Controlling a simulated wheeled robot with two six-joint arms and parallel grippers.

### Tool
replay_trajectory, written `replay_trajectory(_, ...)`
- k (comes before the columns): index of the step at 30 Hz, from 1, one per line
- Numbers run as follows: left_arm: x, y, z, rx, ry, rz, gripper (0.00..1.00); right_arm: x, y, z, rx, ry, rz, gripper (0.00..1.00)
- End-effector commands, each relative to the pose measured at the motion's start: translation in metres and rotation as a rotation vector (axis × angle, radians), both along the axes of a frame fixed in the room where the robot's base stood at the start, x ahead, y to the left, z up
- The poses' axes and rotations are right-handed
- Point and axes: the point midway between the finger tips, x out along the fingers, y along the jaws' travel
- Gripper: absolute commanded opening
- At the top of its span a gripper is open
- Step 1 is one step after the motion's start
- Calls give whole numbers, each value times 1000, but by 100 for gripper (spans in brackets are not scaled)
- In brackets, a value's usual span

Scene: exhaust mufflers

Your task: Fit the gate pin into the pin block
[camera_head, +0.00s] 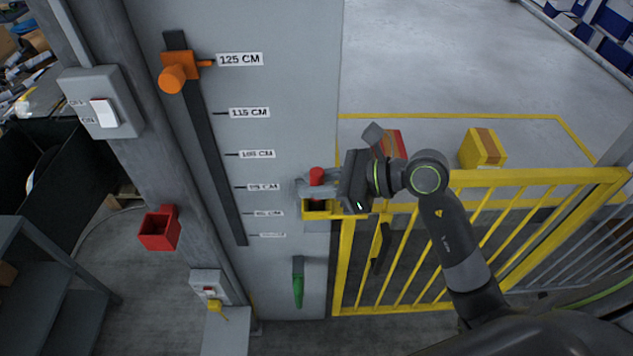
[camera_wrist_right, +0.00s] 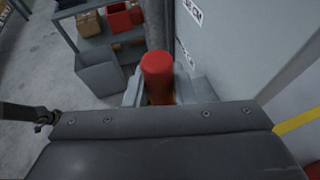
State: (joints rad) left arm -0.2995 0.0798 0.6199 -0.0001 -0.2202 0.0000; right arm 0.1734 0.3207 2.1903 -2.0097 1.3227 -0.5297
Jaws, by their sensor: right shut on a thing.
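The gate pin has a red top (camera_head: 316,176); it also shows upright between the fingers in the right wrist view (camera_wrist_right: 158,74). My right gripper (camera_head: 306,187) is shut on it. The yellow pin block (camera_head: 318,215) is at the wall edge by the yellow gate (camera_head: 480,180), just below the gripper in the head view. The pin's lower part is hidden by the fingers, so I cannot tell whether its tip is above or inside the block. My left gripper is not in view.
A red open holder (camera_head: 158,232) is on the post at left. An orange knob (camera_head: 173,79) sits on the height rail, and a green handle (camera_head: 298,285) hangs low on the wall panel. A yellow box (camera_head: 482,147) stands beyond the gate.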

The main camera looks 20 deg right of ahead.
Motion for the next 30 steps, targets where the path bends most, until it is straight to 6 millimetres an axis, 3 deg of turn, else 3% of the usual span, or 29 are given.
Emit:
replay_trajectory(10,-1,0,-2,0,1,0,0,0,0,-2,0,-1,0,0)
replay_trajectory(11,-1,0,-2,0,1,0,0,0,0,-2,0,-1,0,24)
replay_trajectory(17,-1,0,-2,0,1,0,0,0,0,-2,0,-1,0,48)
replay_trajectory(30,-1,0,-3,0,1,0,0,0,-1,-2,-2,-1,-1,48)
